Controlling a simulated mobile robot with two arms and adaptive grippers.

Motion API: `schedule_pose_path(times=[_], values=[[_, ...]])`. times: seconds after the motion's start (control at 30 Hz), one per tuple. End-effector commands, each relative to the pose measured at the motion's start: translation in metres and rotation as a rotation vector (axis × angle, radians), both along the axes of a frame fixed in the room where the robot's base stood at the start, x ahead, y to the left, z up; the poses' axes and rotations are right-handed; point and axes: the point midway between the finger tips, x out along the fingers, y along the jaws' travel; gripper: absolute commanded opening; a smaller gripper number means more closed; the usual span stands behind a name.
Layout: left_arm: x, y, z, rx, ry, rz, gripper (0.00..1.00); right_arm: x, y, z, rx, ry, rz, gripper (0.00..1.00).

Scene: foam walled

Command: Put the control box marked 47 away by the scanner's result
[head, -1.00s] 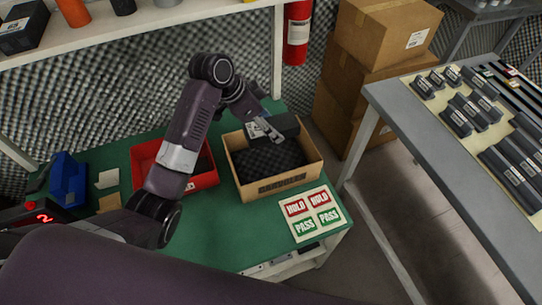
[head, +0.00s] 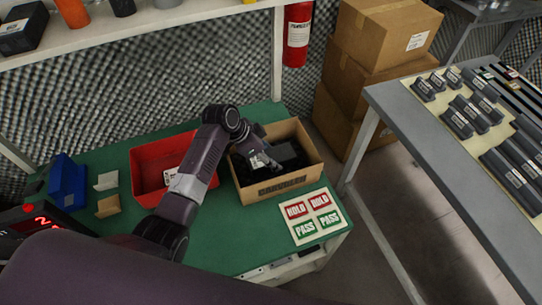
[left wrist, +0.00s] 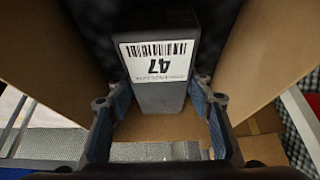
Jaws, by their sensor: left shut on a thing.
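The control box (head: 287,152), dark grey with a white label reading 47 in the left wrist view (left wrist: 160,85), is inside the cardboard carton (head: 276,188) on the green bench. My left gripper (head: 266,162) reaches down into the carton and is shut on the box, one finger on each side of it in the left wrist view (left wrist: 158,112). Whether the box touches the carton's dark lining cannot be told. The scanner (head: 35,218) at the far left has a red lit display, partly cut off. My right gripper is not in view.
A red bin (head: 140,184) stands left of the carton, partly behind my arm. A card with HOLD and PASS stickers (head: 313,215) lies in front of the carton. A blue holder (head: 68,182) stands at left. A shelf (head: 150,22) runs above; a grey table (head: 440,150) stands at right.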

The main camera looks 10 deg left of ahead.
Motion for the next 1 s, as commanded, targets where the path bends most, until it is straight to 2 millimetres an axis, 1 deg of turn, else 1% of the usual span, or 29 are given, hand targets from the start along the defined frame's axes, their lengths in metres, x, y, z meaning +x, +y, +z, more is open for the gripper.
schedule_pose_path(times=[0.1,0.5,0.6,0.63,0.77,1.0], values=[[0.001,0.0,0.001,-0.001,-0.002,0.0,0.13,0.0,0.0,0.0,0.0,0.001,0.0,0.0],[0.0,0.0,-0.011,-0.001,-0.001,0.0,0.13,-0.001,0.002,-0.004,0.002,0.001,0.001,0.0],[0.001,0.0,-0.01,-0.002,-0.001,0.0,0.13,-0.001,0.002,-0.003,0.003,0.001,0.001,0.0],[0.0,0.0,-0.012,-0.001,0.001,0.0,0.49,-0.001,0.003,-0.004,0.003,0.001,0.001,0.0],[0.0,0.0,-0.011,-0.001,0.001,0.0,0.64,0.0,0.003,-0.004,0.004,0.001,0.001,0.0],[0.0,0.0,-0.011,0.0,0.001,0.0,0.65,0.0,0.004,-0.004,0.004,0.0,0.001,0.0]])
